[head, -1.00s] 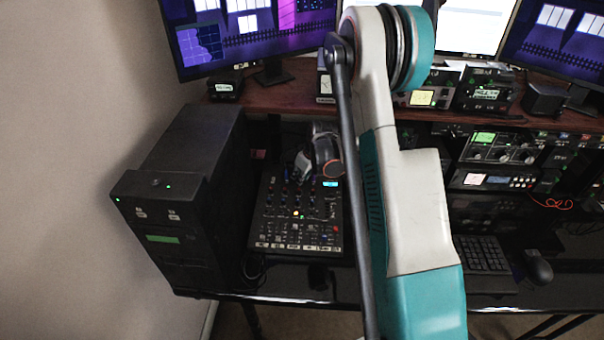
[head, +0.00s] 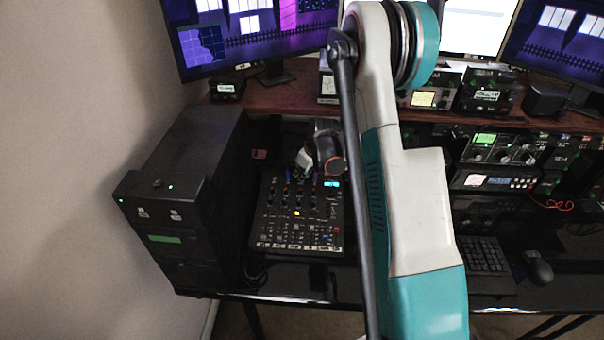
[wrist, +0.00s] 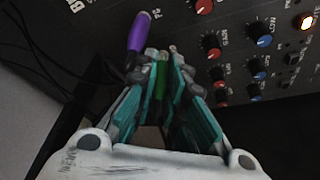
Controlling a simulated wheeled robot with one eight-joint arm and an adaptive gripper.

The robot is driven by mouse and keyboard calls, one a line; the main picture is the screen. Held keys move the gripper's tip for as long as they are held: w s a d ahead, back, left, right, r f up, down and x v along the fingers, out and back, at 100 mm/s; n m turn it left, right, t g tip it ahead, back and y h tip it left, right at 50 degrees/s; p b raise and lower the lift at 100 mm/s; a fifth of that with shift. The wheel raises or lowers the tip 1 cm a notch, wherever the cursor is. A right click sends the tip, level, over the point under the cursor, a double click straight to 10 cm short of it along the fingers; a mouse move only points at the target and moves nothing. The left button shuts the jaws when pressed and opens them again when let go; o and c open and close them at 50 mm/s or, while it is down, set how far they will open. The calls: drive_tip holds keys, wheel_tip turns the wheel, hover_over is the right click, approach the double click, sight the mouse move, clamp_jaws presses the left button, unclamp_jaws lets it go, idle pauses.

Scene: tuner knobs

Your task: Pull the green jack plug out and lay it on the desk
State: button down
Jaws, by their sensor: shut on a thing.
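The green jack plug (wrist: 162,80) shows in the wrist view between the two fingers of my gripper (wrist: 163,58), which is shut on it. The plug's far end is at the top edge of the black mixer (wrist: 225,60); I cannot tell whether its tip is still in the socket. A purple plug (wrist: 139,31) stands just left of the fingers. I cannot make out the green plug there.
Dark cables (wrist: 45,50) hang left of the gripper. A black computer tower (head: 190,200) stands left of the mixer. A keyboard (head: 485,253) and mouse (head: 537,267) lie to the right. A strip of bare desk (head: 290,285) runs in front of the mixer.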

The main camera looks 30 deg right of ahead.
drive_tip(key=shift+s+a+r+p, duration=0.15)
drive_tip(key=shift+r+p, duration=0.4)
drive_tip(key=shift+r, duration=0.7)
drive_tip(key=shift+s+r+p, duration=0.1)
drive_tip(key=shift+r+p, duration=0.4)
drive_tip(key=shift+r, duration=0.7)
